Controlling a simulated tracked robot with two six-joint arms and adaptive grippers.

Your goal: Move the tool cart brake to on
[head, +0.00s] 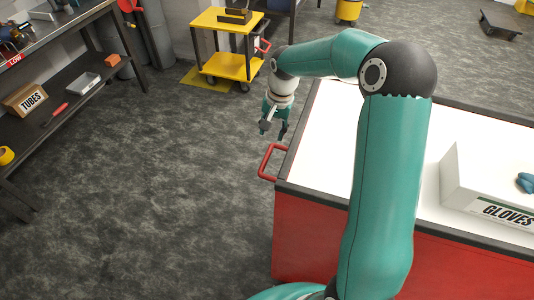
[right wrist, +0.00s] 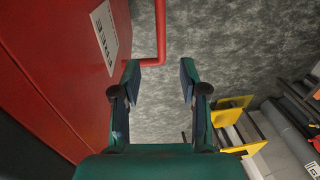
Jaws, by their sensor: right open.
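The tool cart looks to be the red cabinet (head: 330,255) with a white top at the right of the head view. A red bar handle (head: 266,163) sticks out of its left side. In the right wrist view its red side (right wrist: 75,75) fills the left, with a white label (right wrist: 104,30) and a red bar (right wrist: 160,35) above the fingers. I cannot make out a separate brake lever. My right gripper (head: 272,129) is open and empty, beyond the handle and beside the cart; its spread fingers (right wrist: 160,84) show in the wrist view. My left gripper is not in view.
A glove box (head: 485,190) stands on the white top. A yellow cart (head: 228,66) stands at the back on a yellow floor mat (head: 205,82). A dark bench with shelves (head: 75,110), holding a tubes box (head: 27,98), runs along the left. The grey floor between is clear.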

